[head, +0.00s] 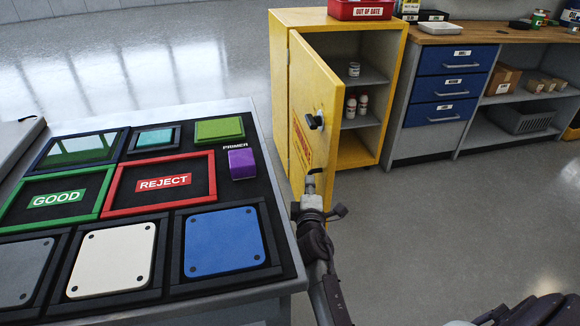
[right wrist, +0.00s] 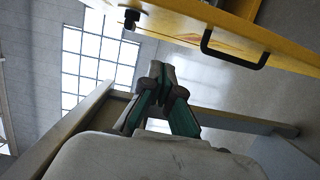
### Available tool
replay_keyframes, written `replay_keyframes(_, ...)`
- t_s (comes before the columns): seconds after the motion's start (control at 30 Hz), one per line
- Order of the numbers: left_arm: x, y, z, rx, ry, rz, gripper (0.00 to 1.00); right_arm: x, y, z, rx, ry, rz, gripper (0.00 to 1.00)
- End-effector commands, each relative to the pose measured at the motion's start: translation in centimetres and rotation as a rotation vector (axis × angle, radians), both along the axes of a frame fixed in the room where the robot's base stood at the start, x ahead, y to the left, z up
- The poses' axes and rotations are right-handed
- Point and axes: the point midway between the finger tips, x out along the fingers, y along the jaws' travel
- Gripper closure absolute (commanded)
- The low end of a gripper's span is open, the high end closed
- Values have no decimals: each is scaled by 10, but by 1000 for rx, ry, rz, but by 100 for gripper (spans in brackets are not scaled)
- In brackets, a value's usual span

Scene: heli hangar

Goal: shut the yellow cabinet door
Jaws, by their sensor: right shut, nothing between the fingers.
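The yellow cabinet (head: 339,20) stands beyond the workbench. Its yellow door (head: 313,98) is open, swung out toward me, and shelves show inside. The door's outer face carries a black knob (head: 315,121) and red lettering. My right gripper (head: 310,182) is shut and empty, in front of the door's lower part in the head view. In the right wrist view the closed fingers (right wrist: 160,72) are below the door (right wrist: 205,28), which shows its black bar handle (right wrist: 235,50) and knob (right wrist: 131,18). I cannot tell whether the fingers touch the door. My left gripper is not in view.
A workbench (head: 292,268) with GOOD and REJECT trays, coloured pads and a purple block (head: 242,164) stands left of my right arm. A red OUT OF DATE bin (head: 360,10) is on the cabinet. Blue drawers (head: 450,60) stand to its right. The floor at right is open.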

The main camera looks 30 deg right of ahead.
Motion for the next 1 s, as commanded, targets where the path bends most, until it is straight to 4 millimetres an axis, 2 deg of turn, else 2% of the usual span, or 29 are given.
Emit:
replay_keyframes(0.17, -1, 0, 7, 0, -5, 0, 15, 6, -9, 10, -30, -15, -18, 100)
replay_keyframes(0.37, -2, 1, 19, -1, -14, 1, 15, 36, -26, 9, -30, -15, -17, 100)
replay_keyframes(0.73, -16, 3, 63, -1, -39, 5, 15, 87, -56, 8, -28, -14, -17, 100)
replay_keyframes(1.0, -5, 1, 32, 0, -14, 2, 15, 78, -80, 10, -27, -10, -16, 100)
